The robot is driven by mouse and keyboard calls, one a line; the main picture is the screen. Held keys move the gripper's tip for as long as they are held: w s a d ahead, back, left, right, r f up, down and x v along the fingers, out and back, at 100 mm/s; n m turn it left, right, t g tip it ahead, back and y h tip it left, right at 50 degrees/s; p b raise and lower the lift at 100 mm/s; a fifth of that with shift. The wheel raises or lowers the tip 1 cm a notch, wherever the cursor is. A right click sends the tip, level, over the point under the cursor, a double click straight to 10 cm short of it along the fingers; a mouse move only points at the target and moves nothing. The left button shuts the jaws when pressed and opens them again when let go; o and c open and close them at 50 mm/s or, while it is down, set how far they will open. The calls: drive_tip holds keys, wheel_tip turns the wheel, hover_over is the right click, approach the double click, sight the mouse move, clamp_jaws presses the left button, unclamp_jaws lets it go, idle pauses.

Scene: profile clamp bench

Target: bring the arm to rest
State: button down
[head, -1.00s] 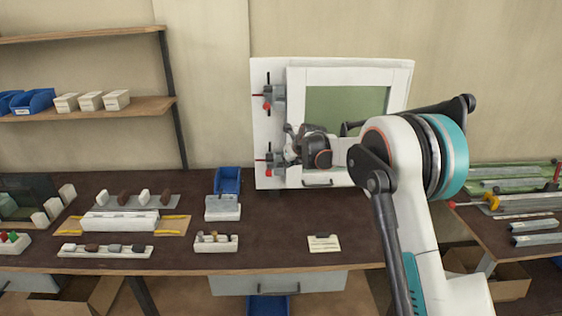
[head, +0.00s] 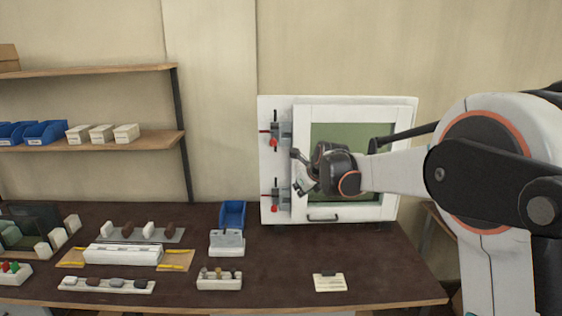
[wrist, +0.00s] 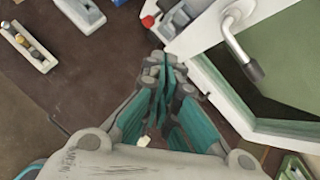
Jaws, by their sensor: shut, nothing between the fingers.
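My gripper (head: 301,172) is in front of the white clamp frame (head: 407,108) on the wall side of the bench, near its left edge between the upper and lower clamps. In the wrist view my gripper (wrist: 163,70) has its fingers together with nothing between them. The frame (wrist: 215,80) and a handle (wrist: 240,50) show to the right of the fingers. My arm reaches in from the right in the head view and covers part of the frame's green panel (head: 345,132).
The dark bench (head: 290,255) carries a blue bin (head: 232,213), a white block holder (head: 227,243), a peg holder (head: 220,281) and a small card (head: 330,283). Shelves with bins (head: 45,131) stand at the left.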

drive_tip(key=s+d+r+n+h+b, duration=0.15)
drive_tip(key=s+d+n, duration=0.4)
drive_tip(key=s, duration=0.75)
drive_tip(key=s+d+r+n+b, duration=0.2)
drive_tip(key=s+n, duration=0.7)
drive_tip(key=s, duration=0.3)
drive_tip(key=s+d+f+n, duration=0.1)
drive_tip(key=s+f+n, duration=0.2)
drive_tip(key=s, duration=0.4)
drive_tip(key=s+d+f+n+g+h+b, duration=0.1)
drive_tip(key=s+d+f+n, duration=0.1)
drive_tip(key=s+f+n, duration=0.2)
drive_tip(key=s+d+f+n+b, duration=0.1)
drive_tip(key=s+f+n, duration=0.2)
drive_tip(key=s+n, duration=0.4)
drive_tip(key=s, duration=0.3)
drive_tip(key=shift+s+d+f, duration=0.2)
drive_tip(key=shift+s+d, duration=0.05)
